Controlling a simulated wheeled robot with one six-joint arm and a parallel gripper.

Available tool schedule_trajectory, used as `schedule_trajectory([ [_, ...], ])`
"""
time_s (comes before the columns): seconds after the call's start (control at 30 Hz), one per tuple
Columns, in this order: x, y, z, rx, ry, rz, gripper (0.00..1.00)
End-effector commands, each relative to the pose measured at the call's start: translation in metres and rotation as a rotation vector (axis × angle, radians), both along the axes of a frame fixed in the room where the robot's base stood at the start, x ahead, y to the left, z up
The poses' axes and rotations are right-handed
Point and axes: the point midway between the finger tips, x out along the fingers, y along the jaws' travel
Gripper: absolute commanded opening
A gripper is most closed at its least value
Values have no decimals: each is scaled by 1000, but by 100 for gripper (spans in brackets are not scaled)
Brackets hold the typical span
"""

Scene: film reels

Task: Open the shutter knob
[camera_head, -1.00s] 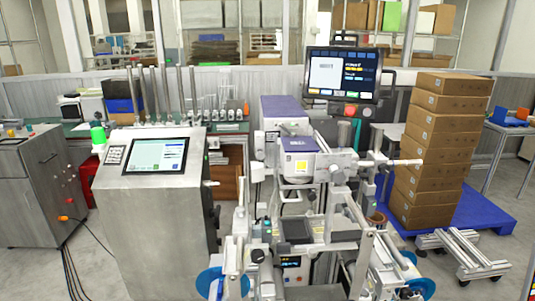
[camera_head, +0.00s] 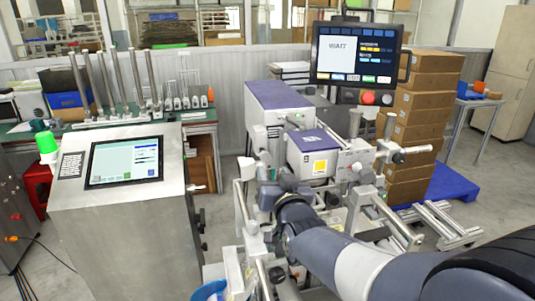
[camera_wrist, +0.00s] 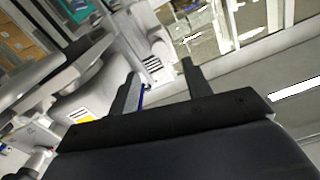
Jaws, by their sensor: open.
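The machine with purple covers (camera_head: 318,143) and a yellow square label stands in the middle of the head view. Several small knobs and rods show on its right side, one a dark-collared knob (camera_head: 399,157); I cannot tell which one is the shutter knob. My arm reaches in from the lower right, in front of the machine's lower part, and hides some of it. In the wrist view my gripper (camera_wrist: 163,78) is open, with two dark fingers apart and nothing held between them. The machine's pale body and yellow label (camera_wrist: 81,116) show left of the fingers, tilted.
A steel cabinet with a touch screen (camera_head: 125,161) stands at the left. A monitor (camera_head: 356,53) reading WAIT, with a red button below, is above the machine. Stacked cartons (camera_head: 425,105) on a blue pallet (camera_head: 452,183) stand behind right.

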Motion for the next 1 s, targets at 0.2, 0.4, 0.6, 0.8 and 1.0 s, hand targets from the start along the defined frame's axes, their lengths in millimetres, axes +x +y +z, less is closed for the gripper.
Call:
schedule_trajectory([
  [0.2, 29, 6, 1, -2, 4, 0, 47],
  [0.4, 60, 12, 1, -1, 4, -1, 47],
  [0.6, 85, 17, 1, -1, 4, -1, 47],
  [0.8, 97, 19, 0, -1, 3, 0, 47],
  [1.0, 99, 19, -1, -1, 3, 0, 47],
])
